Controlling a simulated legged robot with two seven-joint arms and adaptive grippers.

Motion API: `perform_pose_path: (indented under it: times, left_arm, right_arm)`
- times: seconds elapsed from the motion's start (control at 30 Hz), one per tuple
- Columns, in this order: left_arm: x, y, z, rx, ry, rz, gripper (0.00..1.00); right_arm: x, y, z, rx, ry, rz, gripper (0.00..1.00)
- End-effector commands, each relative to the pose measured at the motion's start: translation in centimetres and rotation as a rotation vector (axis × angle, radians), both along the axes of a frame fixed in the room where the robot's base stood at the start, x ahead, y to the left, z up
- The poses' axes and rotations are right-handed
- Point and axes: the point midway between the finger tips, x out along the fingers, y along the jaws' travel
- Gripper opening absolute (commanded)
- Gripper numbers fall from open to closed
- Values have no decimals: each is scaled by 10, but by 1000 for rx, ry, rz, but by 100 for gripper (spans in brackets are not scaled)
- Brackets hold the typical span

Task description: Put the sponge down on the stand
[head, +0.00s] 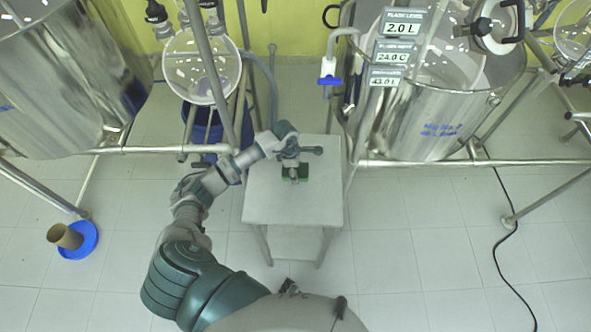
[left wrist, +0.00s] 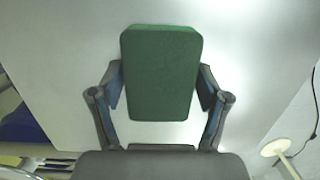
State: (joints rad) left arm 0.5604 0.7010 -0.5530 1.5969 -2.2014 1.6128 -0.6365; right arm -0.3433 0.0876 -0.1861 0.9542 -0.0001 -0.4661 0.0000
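The stand (head: 265,205) is a small light grey table in the middle of the head view, and its bare top fills much of the left wrist view (left wrist: 70,60). The sponge (left wrist: 160,75) is a dark green block between the fingers of my left gripper (left wrist: 160,95), whose pads lie against its two sides. In the head view my left gripper (head: 294,172) points down over the stand's top, and green edges of the sponge (head: 303,172) show beside it. I cannot tell whether the sponge touches the top. My right gripper does not show.
A steel reactor (head: 425,120) with level displays stands right of the stand, and another large steel vessel (head: 60,85) is at the left. A blue bucket (head: 203,125) is behind my left arm. A blue dish (head: 80,243) with a brown cup (head: 64,236) lies on the floor.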

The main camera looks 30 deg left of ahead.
Motion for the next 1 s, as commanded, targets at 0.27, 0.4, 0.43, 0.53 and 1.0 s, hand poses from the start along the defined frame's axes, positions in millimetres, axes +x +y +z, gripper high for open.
perform_pose_path:
  times: [0.27,0.4,0.43,0.53,1.0]
  left_arm:
    - [0,1,0,0,0,1,91]
    - [0,1,2,0,0,1,91]
    - [0,1,4,0,-1,1,91]
    - [0,4,19,0,-5,2,91]
    - [-7,15,111,0,-3,1,91]
  right_arm:
    - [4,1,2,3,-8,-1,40]
    - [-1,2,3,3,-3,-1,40]
    - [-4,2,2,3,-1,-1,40]
    - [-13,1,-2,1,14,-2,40]
    - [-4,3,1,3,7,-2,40]
